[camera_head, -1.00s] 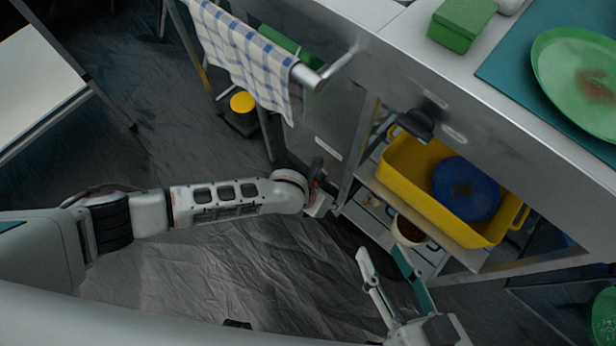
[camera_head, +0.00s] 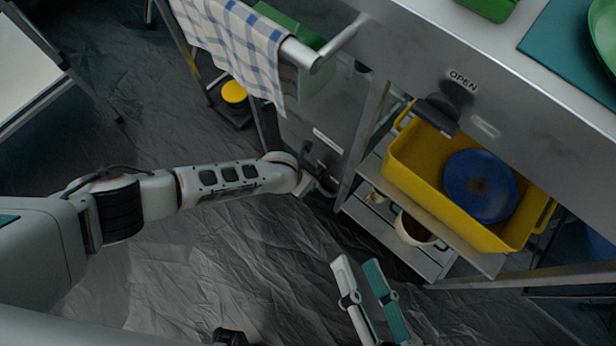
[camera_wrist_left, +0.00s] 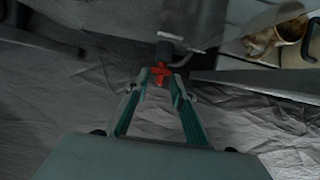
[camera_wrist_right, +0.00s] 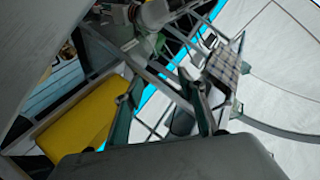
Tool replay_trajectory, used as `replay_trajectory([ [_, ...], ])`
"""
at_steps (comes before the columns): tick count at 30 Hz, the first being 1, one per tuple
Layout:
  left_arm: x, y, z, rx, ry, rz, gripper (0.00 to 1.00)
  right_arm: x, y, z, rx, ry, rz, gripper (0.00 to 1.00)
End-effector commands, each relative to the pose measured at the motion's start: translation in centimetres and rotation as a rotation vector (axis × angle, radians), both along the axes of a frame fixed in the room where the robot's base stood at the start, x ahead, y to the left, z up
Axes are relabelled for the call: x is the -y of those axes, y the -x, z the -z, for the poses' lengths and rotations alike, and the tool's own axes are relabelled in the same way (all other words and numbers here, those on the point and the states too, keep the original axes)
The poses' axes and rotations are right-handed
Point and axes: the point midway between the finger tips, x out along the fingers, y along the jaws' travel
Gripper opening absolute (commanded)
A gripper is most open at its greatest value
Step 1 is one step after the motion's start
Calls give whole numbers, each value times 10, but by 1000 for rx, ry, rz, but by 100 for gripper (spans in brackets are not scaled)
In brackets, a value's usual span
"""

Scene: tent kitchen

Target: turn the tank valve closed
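The red valve handle (camera_wrist_left: 160,73) shows in the left wrist view, on a dark fitting (camera_wrist_left: 165,50) below the counter. My left gripper (camera_wrist_left: 160,78) has its fingertips on either side of the handle and appears shut on it; exact contact is hard to see. In the head view my left gripper (camera_head: 325,187) is small and dark beside the cabinet leg, and the handle cannot be made out there. My right gripper (camera_head: 357,270) is open and empty over the floor, in front of the shelf.
A label reading OPEN (camera_head: 463,80) sits on the counter front above a dark knob (camera_head: 437,113). A yellow bin (camera_head: 420,192) with a blue plate (camera_head: 480,187) stands on the shelf, a pot (camera_head: 418,232) below it. A checkered towel (camera_head: 235,45) hangs left. Floor in front is clear.

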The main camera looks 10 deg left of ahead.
Motion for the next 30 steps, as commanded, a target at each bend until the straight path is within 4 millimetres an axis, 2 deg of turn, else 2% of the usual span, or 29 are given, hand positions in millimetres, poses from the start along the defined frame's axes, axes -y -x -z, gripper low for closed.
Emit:
replay_trajectory([
  [7,1,-2,-1,3,1,0,24,0,-1,-1,1,-8,4,40],
  [8,1,-2,-1,3,1,0,19,0,-1,-1,1,-8,4,40],
  [10,1,-2,-1,3,1,0,1,0,-1,-1,1,-7,4,40],
  [11,1,-2,-1,2,0,0,0,0,-1,-1,1,-7,4,40],
  [20,2,0,-1,15,-19,3,0,0,-2,-4,10,5,-1,40],
  [25,6,1,-3,74,-99,3,0,4,-5,-8,34,69,-30,40],
  [30,10,6,1,145,-201,3,0,12,-4,-2,42,146,-65,40],
])
